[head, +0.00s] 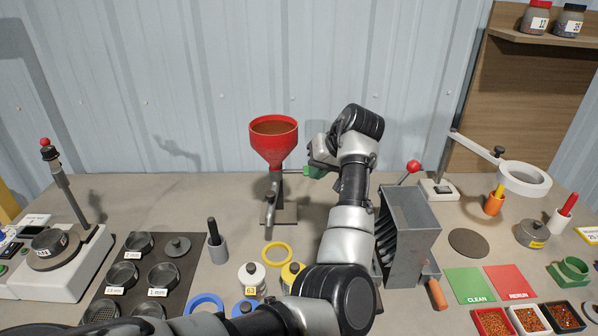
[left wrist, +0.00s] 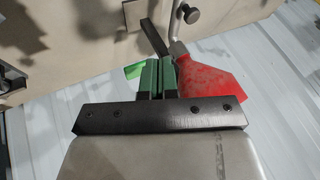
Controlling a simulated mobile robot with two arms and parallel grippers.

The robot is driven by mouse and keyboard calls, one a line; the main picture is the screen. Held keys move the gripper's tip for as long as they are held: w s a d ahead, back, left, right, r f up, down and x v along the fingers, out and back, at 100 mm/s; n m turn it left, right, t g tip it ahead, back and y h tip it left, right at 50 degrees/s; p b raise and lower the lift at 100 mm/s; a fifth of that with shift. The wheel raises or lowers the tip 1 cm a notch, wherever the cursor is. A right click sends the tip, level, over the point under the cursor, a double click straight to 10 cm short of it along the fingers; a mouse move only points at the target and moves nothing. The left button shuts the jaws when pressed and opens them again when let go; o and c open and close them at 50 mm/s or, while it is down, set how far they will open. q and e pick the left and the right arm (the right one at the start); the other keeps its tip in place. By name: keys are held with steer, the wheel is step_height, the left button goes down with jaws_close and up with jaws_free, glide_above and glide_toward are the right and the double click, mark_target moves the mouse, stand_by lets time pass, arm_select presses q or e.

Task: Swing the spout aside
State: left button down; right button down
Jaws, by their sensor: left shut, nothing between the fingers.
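The red funnel (head: 274,143) stands upright on a stand at the back middle, with brown material inside. Its grey metal spout (head: 269,202) hangs below the cone and slants down over the stand's base (head: 287,214). My left gripper (head: 309,172), with green fingers, is right of the funnel's lower cone, apart from the spout. In the left wrist view its fingers (left wrist: 157,76) are shut and empty, beside the red funnel (left wrist: 213,82). A grey metal part with a round knob (left wrist: 191,15) shows beyond the cone's narrow end. My right gripper is not in view.
A grey slotted chute box (head: 409,235) and a red-knobbed lever (head: 413,167) stand right of my arm. The bench left of the stand is fairly clear.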

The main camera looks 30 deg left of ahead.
arm_select(q)
steer(key=p, duration=0.2)
glide_toward(274, 200)
step_height(274, 200, down, 2)
steer(key=w+d, duration=0.1)
steer(key=w, duration=0.1)
steer(key=a, duration=0.1)
steer(key=s+a+f+p, duration=0.1)
steer(key=a+p, duration=0.1)
steer(key=shift+s+a+f, duration=0.1)
steer(key=shift+s+f, duration=0.15)
steer(key=shift+s, duration=0.1)
